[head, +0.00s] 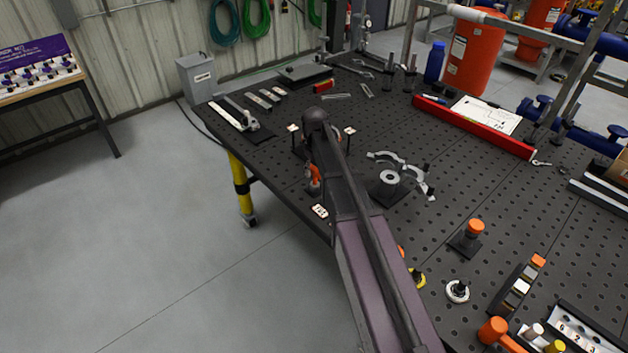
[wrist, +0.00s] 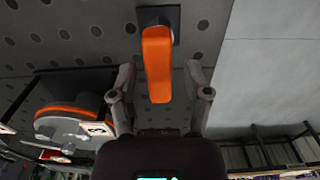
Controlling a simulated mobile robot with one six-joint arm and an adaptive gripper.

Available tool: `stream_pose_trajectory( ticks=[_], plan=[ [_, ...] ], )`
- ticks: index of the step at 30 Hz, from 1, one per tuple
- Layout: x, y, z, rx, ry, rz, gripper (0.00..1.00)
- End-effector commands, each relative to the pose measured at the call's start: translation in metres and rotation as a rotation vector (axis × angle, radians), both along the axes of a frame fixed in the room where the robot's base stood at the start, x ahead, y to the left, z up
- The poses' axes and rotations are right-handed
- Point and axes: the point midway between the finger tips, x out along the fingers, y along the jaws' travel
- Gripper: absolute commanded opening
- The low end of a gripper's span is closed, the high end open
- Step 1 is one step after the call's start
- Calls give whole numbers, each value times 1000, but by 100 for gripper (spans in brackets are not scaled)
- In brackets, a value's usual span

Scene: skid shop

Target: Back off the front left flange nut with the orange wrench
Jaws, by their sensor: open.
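An orange handle (wrist: 157,65), which looks like the wrench's, rises from a dark square base in the wrist view. My gripper (wrist: 160,72) is open, with one finger on each side of the handle and a gap on both sides. In the head view, a bit of orange (head: 314,182) shows beside my arm; the arm hides my gripper. An orange-rimmed round part (wrist: 72,122), perhaps the flange, lies left of my gripper in the wrist view, with a number tag (wrist: 100,128) by it. I cannot make out the front left nut.
The dark perforated table (head: 385,235) carries a grey clamp-like part (head: 390,178), an orange-capped post (head: 475,228) and a red bar (head: 475,128) to the right of my arm. White tags (head: 320,211) stand near the table's left edge. Open floor (head: 150,240) lies left.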

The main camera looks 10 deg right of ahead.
Motion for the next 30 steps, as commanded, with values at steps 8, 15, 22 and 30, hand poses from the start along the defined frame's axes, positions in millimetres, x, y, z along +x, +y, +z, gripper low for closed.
stream_pose_trajectory(
  ticks=[8,15,22,30],
  plan=[
    [0,-1,0,0,0,0,63],
    [0,-1,0,0,0,0,63],
    [0,-1,0,0,0,0,0],
    [0,-1,0,0,0,0,0]
  ],
)
